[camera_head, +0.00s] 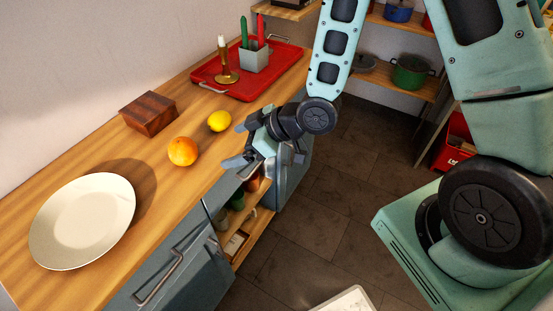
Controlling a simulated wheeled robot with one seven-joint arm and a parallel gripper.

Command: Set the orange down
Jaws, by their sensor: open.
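The orange (183,151) rests on the wooden counter (60,188), between the white plate and the lemon. My gripper (234,146) is open and empty, its fingers pointing left. In the picture it lies to the right of the orange, near the counter's front edge, with a visible gap between them. Its exact height above the counter is hard to tell.
A lemon (219,121) lies just behind the orange. A white plate (82,222) is at the near left, and a dark wooden box (148,114) stands near the wall. A red tray (275,85) holds a candlestick (225,62) and a grey holder (254,61).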

